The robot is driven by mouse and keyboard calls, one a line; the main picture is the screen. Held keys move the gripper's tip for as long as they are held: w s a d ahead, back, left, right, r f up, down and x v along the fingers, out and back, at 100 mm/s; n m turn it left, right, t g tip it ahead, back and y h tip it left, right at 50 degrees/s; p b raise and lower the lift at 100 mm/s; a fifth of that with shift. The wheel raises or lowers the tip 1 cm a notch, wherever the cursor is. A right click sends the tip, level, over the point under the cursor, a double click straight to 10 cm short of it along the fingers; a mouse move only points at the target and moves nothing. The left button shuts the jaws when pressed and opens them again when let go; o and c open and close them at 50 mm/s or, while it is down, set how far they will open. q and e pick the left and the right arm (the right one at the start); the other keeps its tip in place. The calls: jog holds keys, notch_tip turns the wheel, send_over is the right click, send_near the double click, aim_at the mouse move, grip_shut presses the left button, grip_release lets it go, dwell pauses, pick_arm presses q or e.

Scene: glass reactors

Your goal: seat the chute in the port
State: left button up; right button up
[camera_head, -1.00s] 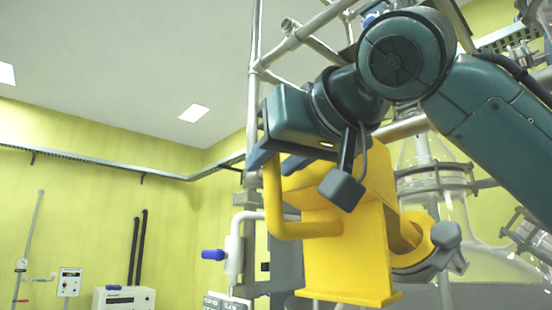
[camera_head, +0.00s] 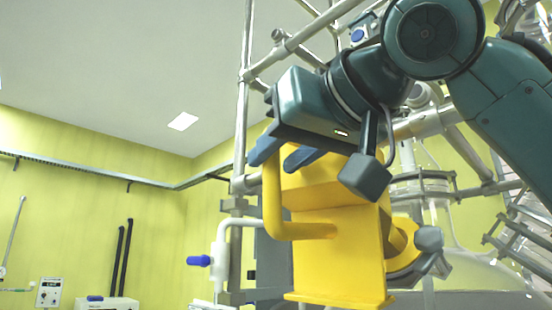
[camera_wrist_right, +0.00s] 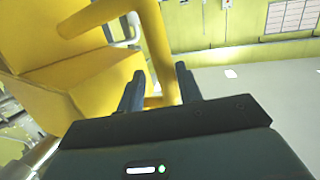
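The yellow chute (camera_head: 335,255) stands in the centre of the head view, with a bent yellow handle (camera_head: 272,205) on its left. Its yellow outlet (camera_head: 400,240) on the right meets the grey-clamped port (camera_head: 430,262) of the glass vessel; how deep it sits cannot be seen. My right gripper (camera_head: 284,156) is at the top of the handle, its two dark fingers spread apart. In the wrist view the fingers (camera_wrist_right: 160,88) stand on either side of the handle bar (camera_wrist_right: 157,45), with a gap beside it. My left gripper is out of view.
Glass vessels (camera_head: 455,260) and metal frame pipes (camera_head: 240,130) stand close to the right and behind. A white pipe with a blue-handled valve (camera_head: 200,261) is left of the chute.

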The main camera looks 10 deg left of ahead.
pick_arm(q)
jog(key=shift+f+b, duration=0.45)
pick_arm(e)
jog(key=v, duration=0.6)
jog(key=shift+o, duration=0.4)
jog(key=o, duration=0.5)
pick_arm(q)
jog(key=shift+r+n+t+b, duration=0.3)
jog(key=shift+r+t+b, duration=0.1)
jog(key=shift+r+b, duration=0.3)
pick_arm(e)
jog(key=v, duration=1.3)
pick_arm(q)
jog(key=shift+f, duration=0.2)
